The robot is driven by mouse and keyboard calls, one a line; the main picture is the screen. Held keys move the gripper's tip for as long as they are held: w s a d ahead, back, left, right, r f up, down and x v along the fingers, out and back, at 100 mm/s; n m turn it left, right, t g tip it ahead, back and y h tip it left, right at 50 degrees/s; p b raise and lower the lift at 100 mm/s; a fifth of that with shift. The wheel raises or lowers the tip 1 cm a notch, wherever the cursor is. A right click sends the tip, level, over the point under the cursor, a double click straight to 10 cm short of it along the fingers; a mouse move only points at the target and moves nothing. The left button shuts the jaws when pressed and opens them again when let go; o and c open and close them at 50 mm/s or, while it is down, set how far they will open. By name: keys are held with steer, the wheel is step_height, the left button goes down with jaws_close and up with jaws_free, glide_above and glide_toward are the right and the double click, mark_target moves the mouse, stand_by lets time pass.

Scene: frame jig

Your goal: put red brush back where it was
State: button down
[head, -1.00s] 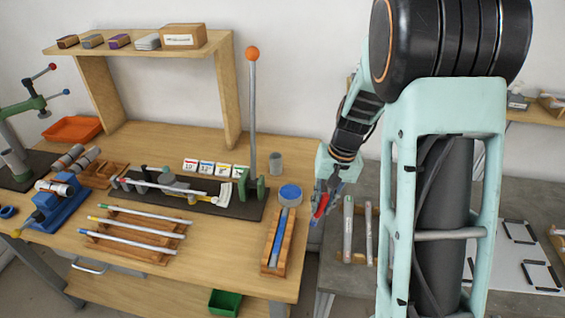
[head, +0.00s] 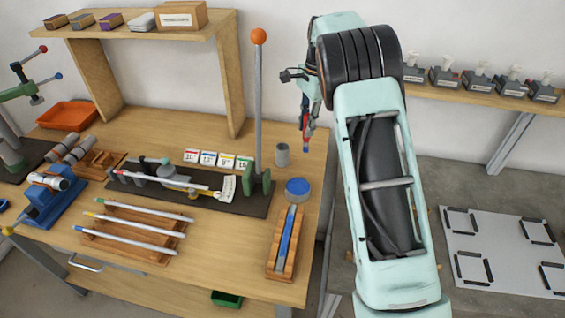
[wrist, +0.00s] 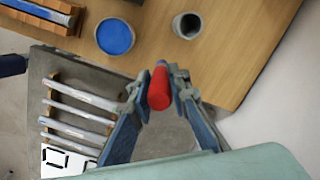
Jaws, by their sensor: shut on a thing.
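My gripper (head: 306,112) is shut on the red brush (wrist: 159,88). In the wrist view the brush's red end sits between the two blue-padded fingers and points toward the camera. In the head view the held brush (head: 306,124) hangs about upright, above the back right of the wooden bench (head: 255,221). Its lower end looks bluish and small. A grey cup (head: 282,154) stands on the bench, below and left of my gripper; it also shows in the wrist view (wrist: 187,25). The cup's opening looks empty in the wrist view.
A blue-topped tin (head: 297,187) stands in front of the cup, behind a wooden holder (head: 272,262) with a blue-and-grey stick. A tall post with an orange ball (head: 259,36) rises left of the cup. A rack (head: 163,257) with several rods lies left.

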steer(key=shift+w+a+r+m, duration=0.95)
steer(key=shift+w+a+m, duration=1.2)
steer(key=shift+a+m, duration=1.55)
step_height(320, 180, down, 10)
steer(key=c, duration=1.8)
jaws_free()
steer(key=r, duration=0.4)
steer(key=d+r, duration=0.1)
steer(key=r, duration=0.7)
steer(key=shift+s+d+r, duration=0.1)
steer(key=shift+s+d, duration=0.05)
steer(key=shift+d, duration=0.1)
